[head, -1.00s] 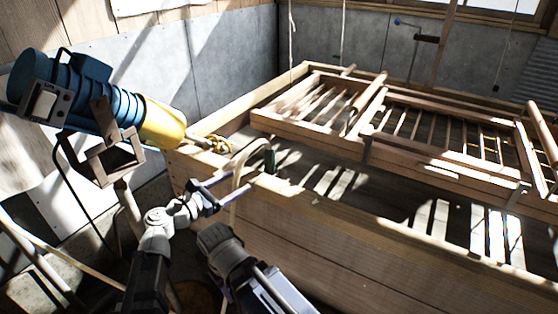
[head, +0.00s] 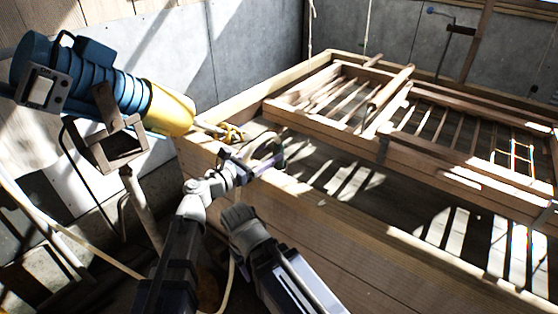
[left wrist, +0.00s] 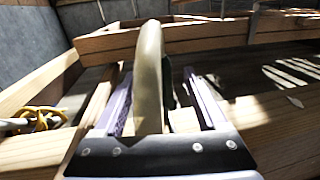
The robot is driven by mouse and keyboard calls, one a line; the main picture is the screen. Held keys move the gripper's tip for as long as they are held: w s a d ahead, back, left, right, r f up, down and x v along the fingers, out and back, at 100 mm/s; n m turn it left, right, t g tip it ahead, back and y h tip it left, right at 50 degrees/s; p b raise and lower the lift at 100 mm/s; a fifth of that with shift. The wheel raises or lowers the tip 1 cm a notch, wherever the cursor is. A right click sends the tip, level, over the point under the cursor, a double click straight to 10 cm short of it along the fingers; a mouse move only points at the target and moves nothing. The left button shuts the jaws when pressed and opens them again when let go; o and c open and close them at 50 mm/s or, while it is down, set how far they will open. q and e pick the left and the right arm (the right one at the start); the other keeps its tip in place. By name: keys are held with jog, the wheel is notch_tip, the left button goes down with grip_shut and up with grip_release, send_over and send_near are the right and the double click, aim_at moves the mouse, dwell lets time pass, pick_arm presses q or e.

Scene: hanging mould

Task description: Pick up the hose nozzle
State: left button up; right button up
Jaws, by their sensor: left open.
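The beige hose (left wrist: 149,75) arches up over the near board of the wooden vat and stands between my left gripper's two fingers in the left wrist view. A dark green part, which looks like the nozzle (left wrist: 168,85), shows just behind the hose, mostly hidden. My left gripper (head: 262,160) is open at the near left rim of the vat, its fingers on either side of the hose. I cannot tell whether a finger touches it.
The wooden vat (head: 400,250) holds a slatted wooden frame (head: 330,95) hung on ropes. A blue and yellow machine (head: 168,108) stands at the left, with yellow rope (head: 232,133) near the vat corner. A stand and cables crowd the lower left.

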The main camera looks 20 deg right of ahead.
aim_at(275, 150)
pick_arm(q)
jog(key=x, duration=0.5)
jog(key=shift+f, duration=0.1)
grip_shut()
dwell(0.5)
